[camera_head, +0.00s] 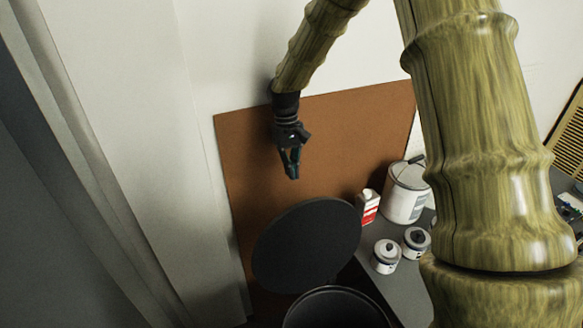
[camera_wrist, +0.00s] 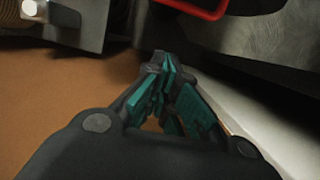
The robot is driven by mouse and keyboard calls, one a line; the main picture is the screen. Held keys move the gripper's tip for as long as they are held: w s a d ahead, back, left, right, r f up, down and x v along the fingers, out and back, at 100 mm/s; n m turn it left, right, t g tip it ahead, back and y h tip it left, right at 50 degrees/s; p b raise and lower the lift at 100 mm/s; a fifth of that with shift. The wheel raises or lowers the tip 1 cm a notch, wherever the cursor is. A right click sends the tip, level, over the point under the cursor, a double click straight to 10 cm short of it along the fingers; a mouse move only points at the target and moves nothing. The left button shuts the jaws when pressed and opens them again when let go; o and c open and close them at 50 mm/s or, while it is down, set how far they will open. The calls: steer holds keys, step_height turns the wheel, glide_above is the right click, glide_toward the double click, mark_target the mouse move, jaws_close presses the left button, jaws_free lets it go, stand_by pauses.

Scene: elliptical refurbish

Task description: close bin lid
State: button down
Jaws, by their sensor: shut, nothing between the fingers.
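The bin (camera_head: 335,308) is a dark round container at the bottom centre of the head view, and its lower part is cut off by the frame edge. Its lid (camera_head: 305,245) is a dark grey disc standing raised and tilted at the bin's back left side. My gripper (camera_head: 292,174) is above the lid in the picture, in front of the brown board, and appears apart from the lid. Its fingers (camera_wrist: 163,100) are together and empty in the wrist view. I cannot clearly identify the lid in the wrist view.
A brown board (camera_head: 240,160) leans at the back. A pale wall panel (camera_head: 140,130) stands at left.

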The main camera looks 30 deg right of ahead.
steer(key=s+f+p, duration=0.4)
steer(key=s+f, duration=0.1)
steer(key=f, duration=0.2)
steer(key=shift+s, duration=0.25)
steer(key=shift+a, duration=0.2)
